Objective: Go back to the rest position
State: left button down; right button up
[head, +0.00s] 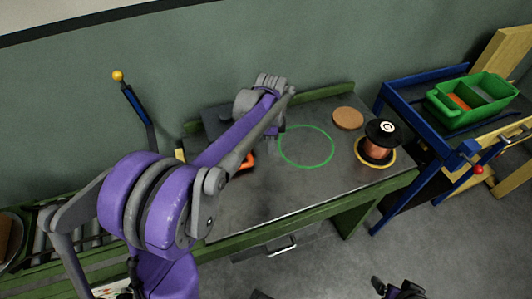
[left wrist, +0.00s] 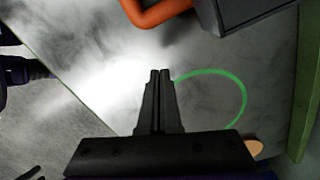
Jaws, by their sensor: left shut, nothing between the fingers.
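My left gripper (left wrist: 160,75) is shut and empty in the left wrist view, above the grey bench top (head: 290,190). Its fingertips appear just beside the green ring marking (left wrist: 243,95), which also shows bare in the head view (head: 333,150). In the head view my left arm reaches across the left part of the bench and hides the fingertips. A copper spool (head: 376,149) with black flanges stands upright within a yellow ring at the bench's right end.
A tan disc (head: 348,118) lies near the back edge. An orange handle (left wrist: 155,12) and a dark box (left wrist: 245,12) are close to the left gripper. A blue frame (head: 400,97) and a green bin (head: 470,117) stand right of the bench. A yellow-knobbed lever (head: 118,76) stands left.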

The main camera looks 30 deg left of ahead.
pick_arm(q)
jog(key=s+d+r+n+t+p, duration=0.1)
jog(key=s+d+r+n, duration=0.25)
jog(key=s, duration=0.25)
jog(key=s+d+r+n+t+p, duration=0.2)
jog(key=s+r+n, duration=0.15)
jog(key=s, duration=0.25)
jog(key=s+d+f+n+t, duration=0.2)
jog(key=s+n, duration=0.3)
jog(key=s, duration=0.4)
jog(key=shift+d+f+n+p, duration=0.3)
jog(key=shift+d+f+p, duration=0.15)
jog(key=shift+f, duration=0.1)
jog(key=shift+s, duration=0.1)
dwell(0.6)
